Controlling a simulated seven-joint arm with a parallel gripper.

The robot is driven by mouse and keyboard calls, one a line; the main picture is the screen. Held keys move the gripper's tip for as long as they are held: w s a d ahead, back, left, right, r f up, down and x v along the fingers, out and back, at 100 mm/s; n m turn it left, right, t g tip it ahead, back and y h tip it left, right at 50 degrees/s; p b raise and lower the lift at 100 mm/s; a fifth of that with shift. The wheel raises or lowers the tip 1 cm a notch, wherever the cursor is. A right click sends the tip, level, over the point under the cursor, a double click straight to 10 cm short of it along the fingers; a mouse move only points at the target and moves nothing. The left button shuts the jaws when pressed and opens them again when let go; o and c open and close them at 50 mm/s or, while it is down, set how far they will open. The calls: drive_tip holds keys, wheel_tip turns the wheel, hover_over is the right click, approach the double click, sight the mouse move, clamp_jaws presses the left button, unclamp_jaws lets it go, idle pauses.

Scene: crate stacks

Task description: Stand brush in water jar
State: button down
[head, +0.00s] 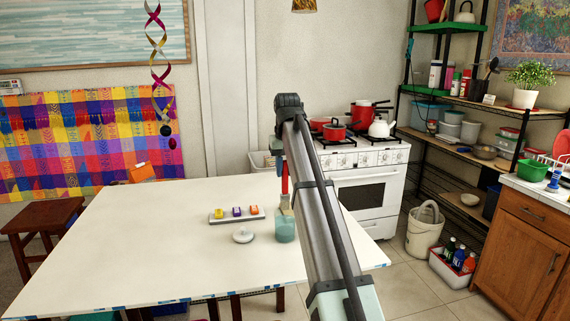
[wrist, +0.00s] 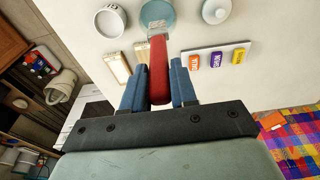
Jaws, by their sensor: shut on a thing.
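My gripper (wrist: 159,80) is shut on the red handle of the brush (wrist: 159,68), with a blue finger on each side. In the head view the brush (head: 285,178) hangs roughly upright, bristle end down, left of my arm. The teal water jar (head: 285,230) stands on the white table, partly hidden by my arm. The brush's lower end overlaps the jar's mouth in the picture. In the wrist view the brush's far end also overlaps the jar (wrist: 158,12). I cannot tell whether the bristles are inside the rim or just above it.
In the wrist view a white cup (wrist: 110,20) and a wooden piece (wrist: 118,68) are near the jar. The table's left part is clear.

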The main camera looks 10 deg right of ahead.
sight(285, 193)
drive_tip(key=shift+f, duration=4.05)
drive_tip(key=c, duration=0.8)
unclamp_jaws()
drive_tip(key=shift+r, duration=0.15)
drive_tip(key=shift+r, duration=4.35)
